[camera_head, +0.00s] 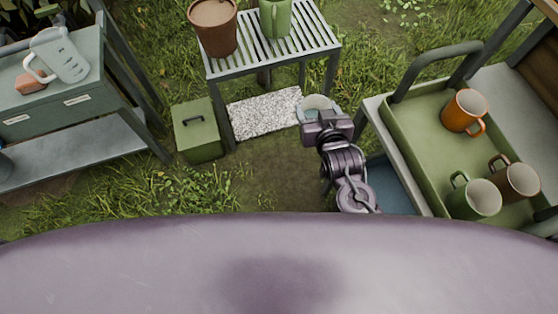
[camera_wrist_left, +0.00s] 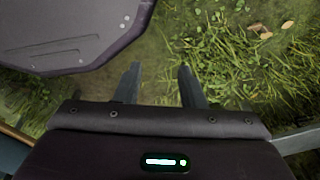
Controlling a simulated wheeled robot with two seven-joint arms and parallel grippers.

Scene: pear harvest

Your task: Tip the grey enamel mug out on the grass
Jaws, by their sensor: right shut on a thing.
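My right gripper (camera_head: 321,117) is shut on a pale grey-blue round mug (camera_head: 317,102), which I take to be the grey enamel mug. It is beside the slatted table, near the speckled mat. The gripper covers its near side, so I cannot tell how far it is tilted or what is inside. My left gripper (camera_wrist_left: 159,78) shows only in the left wrist view. Its two fingers are apart with nothing between them, above the grass (camera_wrist_left: 225,60).
A green tray (camera_head: 418,135) on the right holds orange (camera_head: 459,116), green (camera_head: 468,203) and brown (camera_head: 517,184) mugs. A slatted table (camera_head: 272,66) bears a brown pot (camera_head: 217,40) and a green mug (camera_head: 270,22). A green box (camera_head: 197,138) and speckled mat (camera_head: 262,116) lie on the ground.

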